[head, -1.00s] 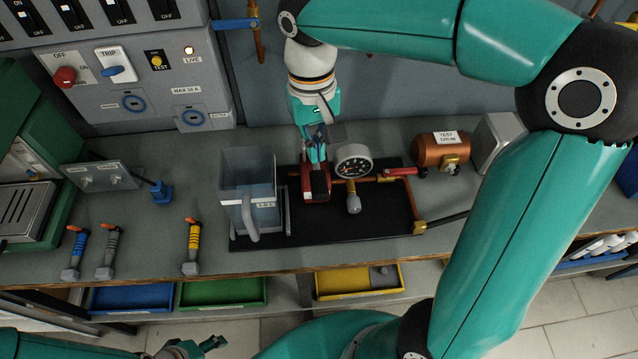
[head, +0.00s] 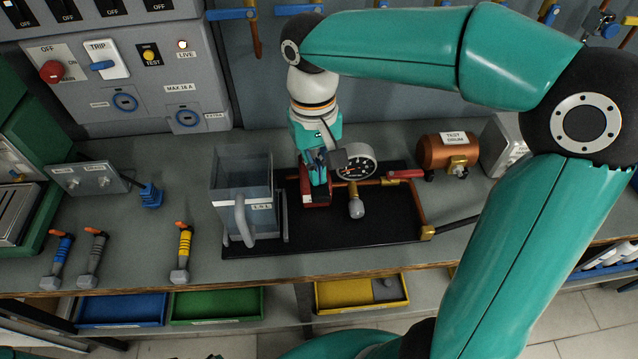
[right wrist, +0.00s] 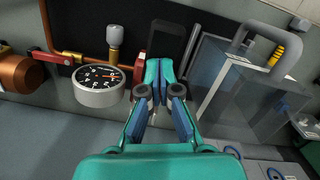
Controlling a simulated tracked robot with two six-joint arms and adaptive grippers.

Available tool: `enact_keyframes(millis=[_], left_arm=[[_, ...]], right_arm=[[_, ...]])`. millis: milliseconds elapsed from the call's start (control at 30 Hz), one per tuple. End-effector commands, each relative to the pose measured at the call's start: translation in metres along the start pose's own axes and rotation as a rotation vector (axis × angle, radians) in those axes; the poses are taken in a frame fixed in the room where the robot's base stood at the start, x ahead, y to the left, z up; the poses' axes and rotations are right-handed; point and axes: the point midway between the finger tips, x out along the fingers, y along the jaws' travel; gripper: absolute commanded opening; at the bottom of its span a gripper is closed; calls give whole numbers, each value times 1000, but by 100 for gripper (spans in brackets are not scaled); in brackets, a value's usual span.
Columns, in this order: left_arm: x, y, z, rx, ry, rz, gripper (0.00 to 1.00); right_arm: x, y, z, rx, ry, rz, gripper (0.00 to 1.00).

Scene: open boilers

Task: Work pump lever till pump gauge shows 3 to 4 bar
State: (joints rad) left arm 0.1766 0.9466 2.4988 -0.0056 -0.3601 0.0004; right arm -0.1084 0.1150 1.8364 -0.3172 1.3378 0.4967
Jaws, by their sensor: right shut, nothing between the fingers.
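The red pump body (head: 316,198) stands on a black base plate (head: 380,232) on the bench, partly hidden by my right gripper. My right gripper (head: 318,178) is shut and points down over the pump. In the right wrist view its fingertips (right wrist: 159,72) are together with nothing between them, close to the red pump part (right wrist: 140,66). I cannot make out the lever clearly or whether the fingers touch it. The round pump gauge (head: 355,168) is just right of the gripper; it also shows in the right wrist view (right wrist: 98,80). Its reading is too small to tell.
A clear water tank (head: 243,190) with a handle stands close left of the pump. A copper test drum (head: 447,150) and red-handled valve (head: 404,174) are to the right. Several tools, such as a yellow-handled one (head: 184,248), stand at the left. The bench front between is clear.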

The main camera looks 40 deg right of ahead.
Motion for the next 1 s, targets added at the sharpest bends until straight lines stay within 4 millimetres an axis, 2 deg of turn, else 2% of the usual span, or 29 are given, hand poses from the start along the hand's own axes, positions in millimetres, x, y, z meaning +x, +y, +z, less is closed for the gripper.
enact_keyframes(millis=[167,500,1000], left_arm=[[7,-3,0,0,0,0,60],[32,-12,0,0,0,0,60],[30,-11,0,0,0,0,60]], right_arm=[[10,0,-1,0,-2,1,0],[44,0,-4,0,-1,1,0],[43,0,-6,0,-1,1,0]])
